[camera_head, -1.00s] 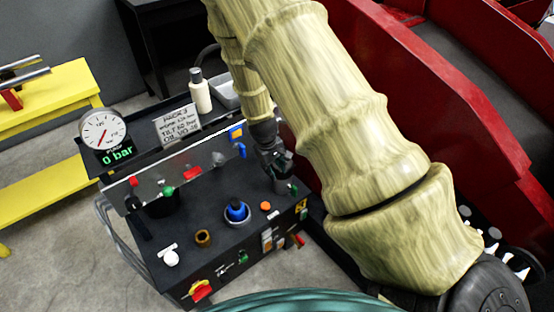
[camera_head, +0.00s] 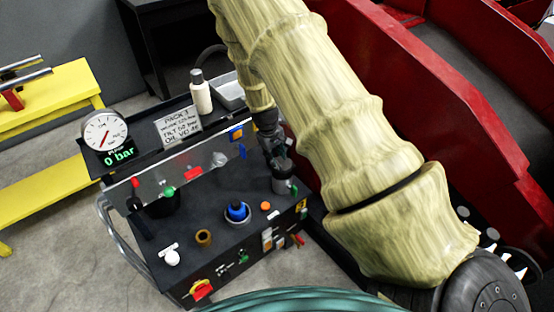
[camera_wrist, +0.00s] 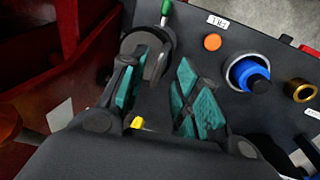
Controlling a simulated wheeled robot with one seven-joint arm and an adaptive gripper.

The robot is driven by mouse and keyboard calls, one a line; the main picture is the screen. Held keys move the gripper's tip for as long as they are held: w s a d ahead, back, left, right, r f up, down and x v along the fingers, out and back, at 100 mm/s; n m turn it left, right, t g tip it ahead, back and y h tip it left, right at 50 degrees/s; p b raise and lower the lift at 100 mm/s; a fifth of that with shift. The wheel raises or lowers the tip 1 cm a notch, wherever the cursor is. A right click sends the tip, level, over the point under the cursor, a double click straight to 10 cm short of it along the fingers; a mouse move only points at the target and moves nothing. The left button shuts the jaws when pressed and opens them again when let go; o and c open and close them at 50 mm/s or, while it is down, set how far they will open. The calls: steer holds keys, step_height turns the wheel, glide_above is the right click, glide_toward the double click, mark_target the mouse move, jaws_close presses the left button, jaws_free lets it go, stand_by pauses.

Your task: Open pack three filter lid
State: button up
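A grey round filter housing (camera_head: 285,183) stands at the right rear of the black cart top, with a green-tipped handle (camera_head: 294,190) at its side. My gripper (camera_head: 280,162) is just above it. In the wrist view the housing's grey rim (camera_wrist: 137,40) and the green tip (camera_wrist: 165,10) are beyond the left finger. A dark curved piece, perhaps the lid, shows near that finger; I cannot tell whether it touches. My gripper (camera_wrist: 160,95) is open, its teal pads apart with nothing clearly held between them. The left finger hides part of the housing.
A blue-capped cup (camera_head: 237,212), an orange button (camera_head: 265,206) and a brass ring (camera_head: 204,238) are on the cart top. A clear panel (camera_head: 190,165) stands behind, with a gauge (camera_head: 104,131) reading 0 bar. A red structure (camera_head: 430,100) rises close on the right.

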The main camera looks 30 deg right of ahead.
steer(key=shift+d+f, duration=0.15)
steer(key=shift+f, duration=0.6)
steer(key=shift+d+f, duration=0.15)
steer(key=shift+f, duration=0.55)
jaws_close()
